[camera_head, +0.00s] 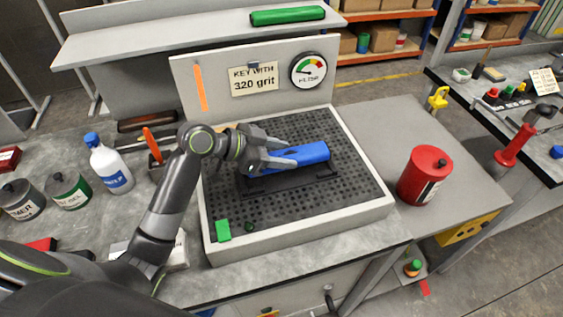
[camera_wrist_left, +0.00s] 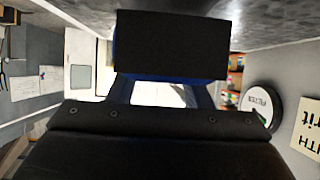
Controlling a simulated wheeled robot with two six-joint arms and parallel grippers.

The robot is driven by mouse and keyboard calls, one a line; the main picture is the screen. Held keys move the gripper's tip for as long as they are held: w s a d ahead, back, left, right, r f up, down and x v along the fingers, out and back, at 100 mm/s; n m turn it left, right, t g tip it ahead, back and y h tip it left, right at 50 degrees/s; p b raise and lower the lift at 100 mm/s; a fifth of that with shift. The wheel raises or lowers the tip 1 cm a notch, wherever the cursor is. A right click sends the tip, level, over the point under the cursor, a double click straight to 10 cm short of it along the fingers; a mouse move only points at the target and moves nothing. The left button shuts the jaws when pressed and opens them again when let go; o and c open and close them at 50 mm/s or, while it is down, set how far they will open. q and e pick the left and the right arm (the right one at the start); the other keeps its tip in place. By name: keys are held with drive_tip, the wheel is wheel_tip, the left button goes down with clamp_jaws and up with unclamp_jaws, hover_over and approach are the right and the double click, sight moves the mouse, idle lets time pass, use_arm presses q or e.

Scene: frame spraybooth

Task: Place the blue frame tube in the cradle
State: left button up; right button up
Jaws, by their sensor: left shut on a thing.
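The blue frame tube (camera_head: 309,153) lies roughly level over the dark cradle (camera_head: 290,186) on the perforated black bed of the booth. My left gripper (camera_head: 287,158) is shut on the left part of the tube. I cannot tell whether the tube touches the cradle or hangs just above it. In the left wrist view the gripper's dark body fills the lower half, and a thin strip of blue tube (camera_wrist_left: 170,78) shows behind a black block. My right gripper is not in view.
A red can (camera_head: 424,176) stands on the grey bench to the right of the booth tray's raised rim (camera_head: 350,218). A white bottle (camera_head: 110,166) and paint tins (camera_head: 68,190) stand at the left. A green tube (camera_head: 287,16) lies on the upper shelf.

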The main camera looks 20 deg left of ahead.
use_arm(q)
wheel_tip(320, 180, down, 3)
drive_tip(key=shift+f, duration=0.25)
drive_tip(key=shift+f, duration=0.1)
drive_tip(key=o, duration=1.1)
